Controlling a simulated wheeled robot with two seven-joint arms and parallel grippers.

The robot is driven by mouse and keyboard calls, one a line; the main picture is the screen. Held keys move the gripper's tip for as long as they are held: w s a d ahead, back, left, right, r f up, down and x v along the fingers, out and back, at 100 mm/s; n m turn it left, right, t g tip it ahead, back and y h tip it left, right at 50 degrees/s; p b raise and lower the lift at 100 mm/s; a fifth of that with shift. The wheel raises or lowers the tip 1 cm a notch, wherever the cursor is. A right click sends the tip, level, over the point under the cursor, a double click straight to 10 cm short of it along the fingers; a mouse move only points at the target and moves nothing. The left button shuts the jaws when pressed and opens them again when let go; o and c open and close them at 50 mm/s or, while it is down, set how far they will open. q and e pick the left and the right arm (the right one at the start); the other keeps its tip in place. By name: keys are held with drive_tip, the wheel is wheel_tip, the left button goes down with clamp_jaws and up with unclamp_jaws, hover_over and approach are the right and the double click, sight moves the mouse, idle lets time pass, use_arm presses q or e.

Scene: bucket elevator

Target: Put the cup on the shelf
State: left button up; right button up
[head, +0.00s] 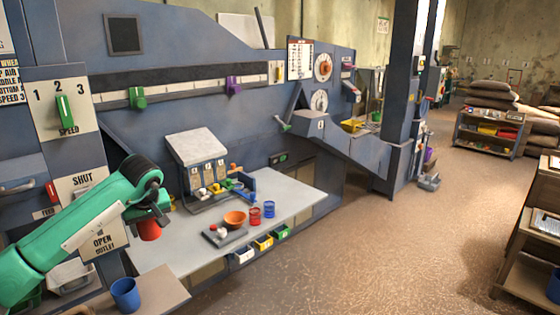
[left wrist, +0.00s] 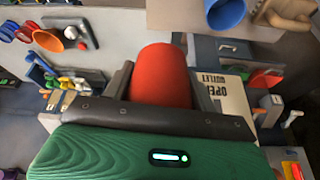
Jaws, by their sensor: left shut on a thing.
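A red cup (head: 149,231) hangs below the jaws of my left gripper (head: 150,212), over the left end of the grey worktop. The left wrist view shows the cup (left wrist: 162,75) between the two dark fingers of the gripper (left wrist: 160,88), which are shut on it. A low shelf unit (head: 484,144) with colored items stands far off at the right, and wooden shelving (head: 520,255) stands at the right edge. I cannot tell which is the task's shelf. My right gripper is not in view.
A blue cup (head: 125,294) stands at the near left on a brown surface. Open brown floor (head: 400,240) lies to the right.

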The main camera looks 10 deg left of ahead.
use_arm(q)
drive_tip(key=s+d+f+m+h, duration=0.1)
drive_tip(key=s+d+f+m, duration=0.1)
drive_tip(key=s+d, duration=0.4)
drive_tip(key=s+d+f+m+h, duration=0.1)
drive_tip(key=s+d+f+m, duration=0.1)
drive_tip(key=s+d, duration=0.4)
drive_tip(key=s+d+f+m+t+h, duration=0.1)
drive_tip(key=s+d+f+m, duration=0.2)
drive_tip(key=s+d, duration=0.3)
drive_tip(key=shift+d+m+p, duration=0.35)
drive_tip(key=shift+d+m, duration=0.45)
drive_tip(key=shift+d, duration=0.2)
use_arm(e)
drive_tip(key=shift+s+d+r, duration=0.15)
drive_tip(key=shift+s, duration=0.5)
use_arm(q)
drive_tip(key=shift+f, duration=0.1)
